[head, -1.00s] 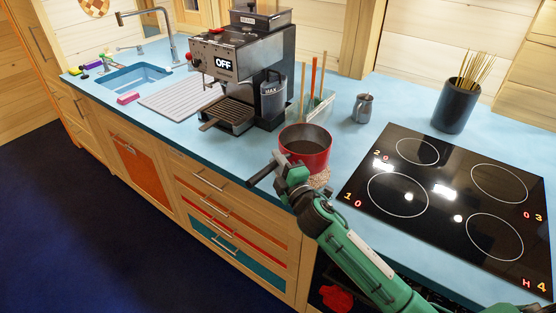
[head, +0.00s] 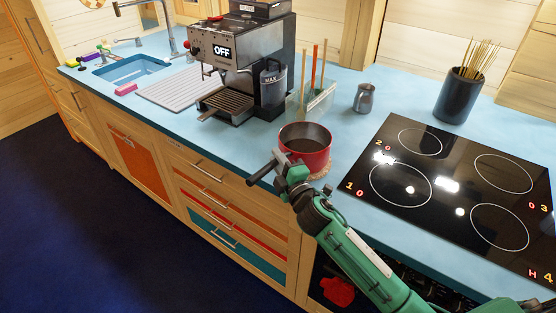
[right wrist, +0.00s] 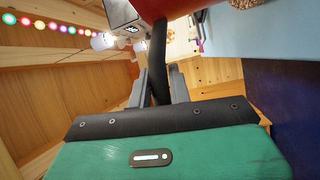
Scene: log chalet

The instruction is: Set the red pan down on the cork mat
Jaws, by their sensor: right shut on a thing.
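The red pan (head: 318,160) is upright above the cork mat (head: 324,171), with dark contents inside. In the head view the mat shows as a thin rim below the pan's front right side; the pan hides the rest. My right gripper (head: 272,172) is shut on the pan's dark handle, which runs between the fingers in the right wrist view (right wrist: 159,62). That view also shows the pan's red side (right wrist: 180,9) and the mat's edge (right wrist: 243,4) close to it. I cannot tell whether pan and mat touch. My left gripper is not in view.
A black cooktop (head: 455,190) lies right of the pan. A coffee machine (head: 240,65) and a glass holder with utensils (head: 318,98) stand behind it. A metal jug (head: 364,98) is farther back. The blue counter (head: 225,128) left of the pan is clear.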

